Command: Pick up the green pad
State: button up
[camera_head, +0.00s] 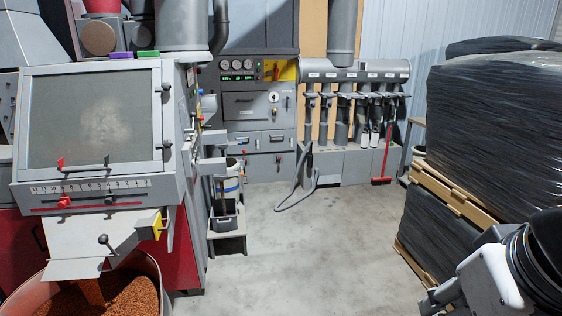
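The green pad (148,54) is small and flat. It lies on the top edge of the grey machine with the dusty window at the left, just right of a purple pad (121,56). Part of my arm shows at the lower right corner, with what looks like my gripper (430,302) at its left end, cut by the bottom edge. It is far from the green pad, across the open floor. Whether its fingers are open or shut does not show.
The grey machine (45,76) has a sloped chute over a round bin (152,264) of copper-coloured granules. Black-wrapped pallets (490,120) stand on the right. A grey hose (295,200) and a red broom (382,180) are at the back. The middle floor (310,250) is clear.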

aim_at(145, 55)
jog(key=i+l, duration=0.1)
jog(key=i, duration=1.8)
jog(key=i+u, duration=0.25)
jog(key=i, duration=0.3)
jog(key=i+l+u, duration=0.1)
jog(key=i+u, duration=0.15)
jog(key=i, duration=0.3)
jog(key=i+l+u, duration=0.25)
jog(key=i, duration=0.3)
